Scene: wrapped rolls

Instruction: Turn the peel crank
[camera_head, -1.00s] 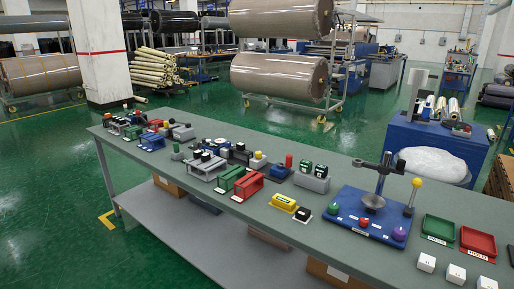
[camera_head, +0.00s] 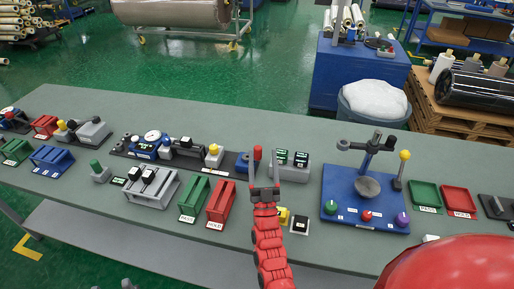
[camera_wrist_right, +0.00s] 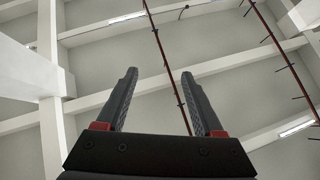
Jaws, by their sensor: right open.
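A blue-based fixture (camera_head: 345,204) stands on the bench right of centre. It has a black overhead arm, a grey dish, a yellow-knobbed lever (camera_head: 403,170), and green, red and purple knobs along its front. I cannot tell for sure which part is the peel crank. A red-handled piece (camera_head: 257,153) shows just behind my right gripper (camera_head: 264,168), which partly hides its base. My right gripper is left of the blue fixture, its fingers pointing up in the head view. The right wrist view shows its fingers (camera_wrist_right: 158,98) apart and empty against the ceiling. My left gripper is out of view.
Green (camera_head: 425,196) and red (camera_head: 459,201) trays lie right of the fixture. Green (camera_head: 193,200) and red (camera_head: 221,203) racks and a grey block with green-topped pieces (camera_head: 291,168) crowd near my gripper. The back strip of the bench (camera_head: 200,112) is clear.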

